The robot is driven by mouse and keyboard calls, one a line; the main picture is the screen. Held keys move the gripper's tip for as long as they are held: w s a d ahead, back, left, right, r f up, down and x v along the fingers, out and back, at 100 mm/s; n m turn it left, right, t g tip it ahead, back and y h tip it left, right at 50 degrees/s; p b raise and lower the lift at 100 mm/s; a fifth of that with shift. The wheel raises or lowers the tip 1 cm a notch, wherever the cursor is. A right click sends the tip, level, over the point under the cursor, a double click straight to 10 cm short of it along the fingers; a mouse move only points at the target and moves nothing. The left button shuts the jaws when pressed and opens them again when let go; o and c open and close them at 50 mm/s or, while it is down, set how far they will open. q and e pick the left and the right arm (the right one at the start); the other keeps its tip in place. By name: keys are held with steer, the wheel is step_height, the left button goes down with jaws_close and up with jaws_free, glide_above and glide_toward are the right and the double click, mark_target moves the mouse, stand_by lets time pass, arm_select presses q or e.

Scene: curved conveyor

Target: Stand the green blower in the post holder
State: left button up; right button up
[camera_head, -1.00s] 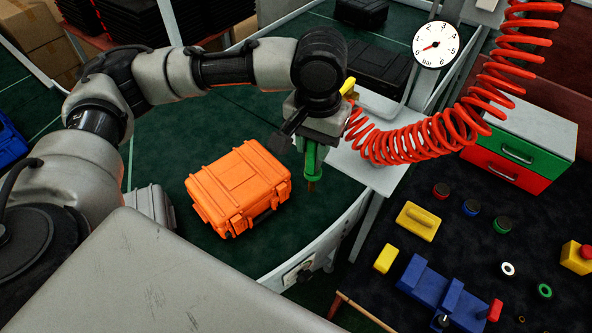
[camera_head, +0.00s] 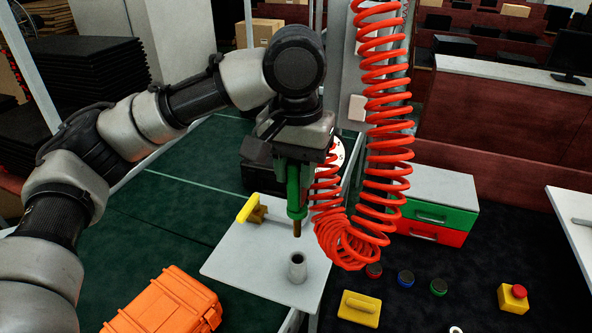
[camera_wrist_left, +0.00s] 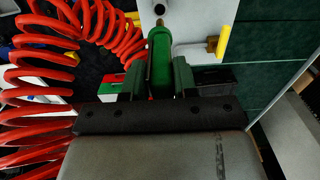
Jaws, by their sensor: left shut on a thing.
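The green blower (camera_head: 296,188) is held upright by my left gripper (camera_head: 299,165), which is shut on its body. Its brown nozzle tip points down, just above the grey cylindrical post holder (camera_head: 297,268) on a light grey plate (camera_head: 232,262). The blower and holder look apart, with a small gap between tip and rim. In the left wrist view the blower (camera_wrist_left: 161,62) sits between the fingers, its tip toward the holder's dark opening (camera_wrist_left: 159,9). A coiled red hose (camera_head: 390,130) hangs beside the blower. My right gripper is not in view.
A yellow-handled brass valve (camera_head: 250,211) stands on the plate, left of the blower. A gauge (camera_head: 337,152) is partly hidden behind the gripper and hose. An orange case (camera_head: 166,303) lies front left. Green and red drawers (camera_head: 440,214) stand right of the hose.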

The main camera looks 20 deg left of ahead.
arm_select(q)
steer(key=shift+w+f, duration=0.15)
steer(key=shift+f, duration=0.5)
steer(key=b, duration=0.2)
glide_above(297, 235)
steer(key=shift+w+a+f, duration=0.1)
steer(key=shift+w+f, duration=0.05)
steer(key=shift+f, duration=1)
steer(key=shift+w+f, duration=0.15)
steer(key=shift+f, duration=1)
steer(key=shift+r+p, duration=0.1)
steer(key=shift+p, duration=0.25)
steer(key=shift+p, duration=0.5)
steer(key=shift+f+b, duration=0.45)
steer(key=shift+f, duration=3.15)
steer(key=o, duration=1)
